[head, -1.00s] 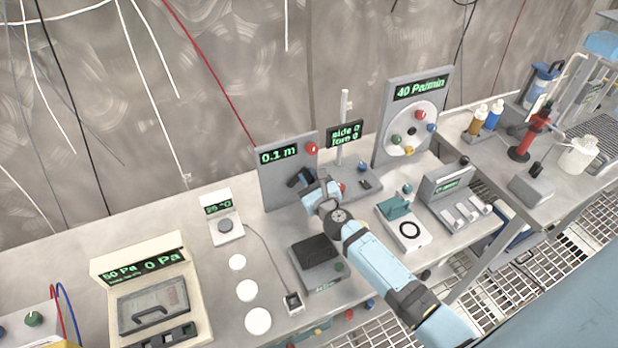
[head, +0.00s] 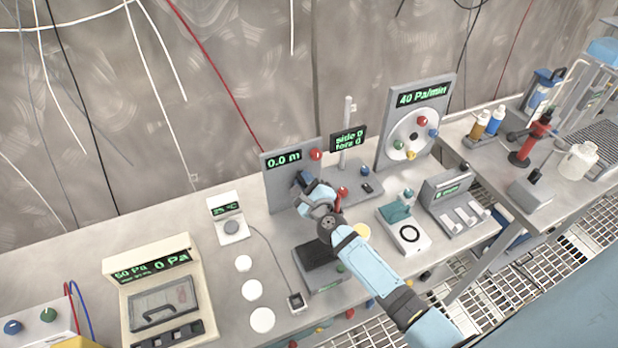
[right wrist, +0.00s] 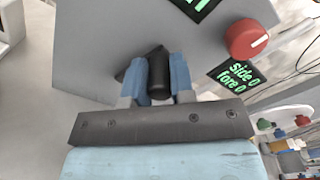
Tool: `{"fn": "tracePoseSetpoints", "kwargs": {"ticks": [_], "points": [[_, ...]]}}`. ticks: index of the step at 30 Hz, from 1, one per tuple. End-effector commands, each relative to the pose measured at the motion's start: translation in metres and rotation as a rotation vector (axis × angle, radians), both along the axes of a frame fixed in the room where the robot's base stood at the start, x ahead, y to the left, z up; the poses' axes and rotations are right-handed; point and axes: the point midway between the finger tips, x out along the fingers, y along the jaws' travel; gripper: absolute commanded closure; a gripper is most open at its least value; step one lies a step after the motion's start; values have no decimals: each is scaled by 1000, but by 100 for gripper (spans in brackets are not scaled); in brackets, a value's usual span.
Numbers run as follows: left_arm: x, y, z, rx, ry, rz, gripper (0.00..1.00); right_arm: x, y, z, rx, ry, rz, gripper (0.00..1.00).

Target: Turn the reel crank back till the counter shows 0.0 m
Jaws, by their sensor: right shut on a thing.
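The reel panel (head: 281,200) is a grey upright plate at the back of the bench, left of centre in the head view. Its counter (head: 284,160) reads 0.0 m in green. A red knob (head: 316,155) sits at its upper right and also shows in the right wrist view (right wrist: 245,39). My right gripper (head: 303,183) is at the front of the panel. In the right wrist view its two blue fingers are shut on the dark crank handle (right wrist: 159,75). The rest of the crank is mostly hidden behind the fingers. My left gripper is not in view.
A small display (head: 348,139) reading side 0, fore 0 stands on a post right of the panel. A 40 Pa/min dial board (head: 384,135) is farther right. A black-topped box (head: 318,255) lies below my right arm. White discs (head: 252,290) lie left of it.

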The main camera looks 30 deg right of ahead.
Motion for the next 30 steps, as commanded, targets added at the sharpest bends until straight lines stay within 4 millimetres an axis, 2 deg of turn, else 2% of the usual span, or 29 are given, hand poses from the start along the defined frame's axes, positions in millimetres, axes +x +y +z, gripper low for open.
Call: {"fn": "tracePoseSetpoints", "kwargs": {"ticks": [3,12,30], "points": [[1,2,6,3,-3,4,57,1,4,5,-80,2,0,100],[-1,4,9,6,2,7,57,2,12,5,-214,9,-1,100],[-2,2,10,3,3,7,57,2,13,5,-252,10,-1,100]]}}
